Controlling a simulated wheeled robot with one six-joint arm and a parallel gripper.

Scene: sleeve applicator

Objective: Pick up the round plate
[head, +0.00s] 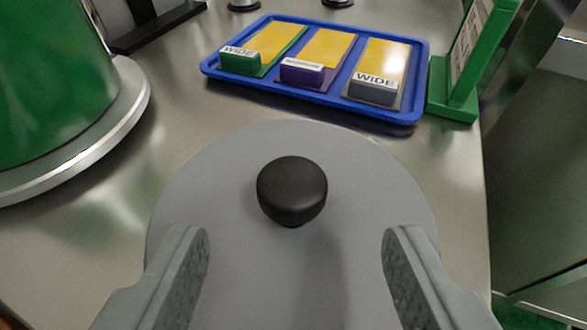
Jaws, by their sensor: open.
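The round plate (340,165) is a flat grey disc with a black knob (292,190) standing up near its middle. It fills the lower centre of the head view. My gripper (295,250) is open, with its two grey fingers over the near part of the plate, one left and one right of the knob. Nothing is between the fingers at their tips; the knob shows a little beyond them. The plate's near edge is hidden by my gripper and the picture's lower edge.
A blue tray (420,75) with several yellow-topped labelled pieces lies beyond the plate. A green sign stand (457,85) is at its right. A large green cylinder (50,80) on a metal base stands at left. The steel counter (165,130) ends at right.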

